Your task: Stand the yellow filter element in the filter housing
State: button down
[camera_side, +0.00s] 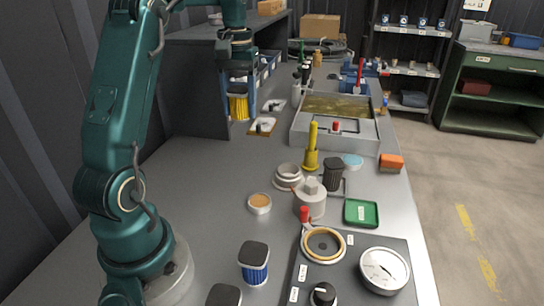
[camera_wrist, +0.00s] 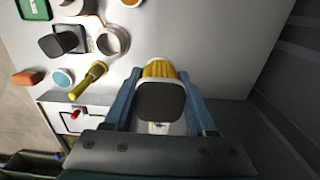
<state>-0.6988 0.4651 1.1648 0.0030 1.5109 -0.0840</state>
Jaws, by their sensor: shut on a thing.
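The yellow filter element (camera_wrist: 158,70) is between the two blue fingers of my gripper (camera_wrist: 161,95) in the wrist view, its dark end cap facing the camera. In the side view my gripper (camera_side: 239,97) is shut on the filter (camera_side: 238,108), which hangs upright beside the shelf unit at the back left. A pale round open cup (camera_side: 288,176) stands mid-bench, well away from the filter; it also shows in the wrist view (camera_wrist: 113,42). A ring-rimmed round opening (camera_side: 323,246) is in the dark front panel. I cannot tell for certain which is the filter housing.
Blue filters with dark caps (camera_side: 254,263) stand at the front. The bench left of the cup is clear.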

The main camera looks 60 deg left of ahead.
jog(key=shift+w+d+f, duration=1.3)
jog(key=shift+w+f, duration=0.05)
jog(key=shift+f, duration=0.45)
jog(key=shift+w+d+f, duration=1.35)
jog(key=shift+w+f, duration=0.05)
jog(key=shift+f, duration=0.45)
jog(key=shift+w+d+f, duration=1.3)
jog(key=shift+w+f, duration=0.05)
jog(key=shift+f, duration=0.45)
jog(key=shift+f, duration=0.15)
jog(key=shift+f, duration=0.35)
jog(key=shift+f, duration=0.1)
jog(key=shift+c, duration=1.1)
grip_release()
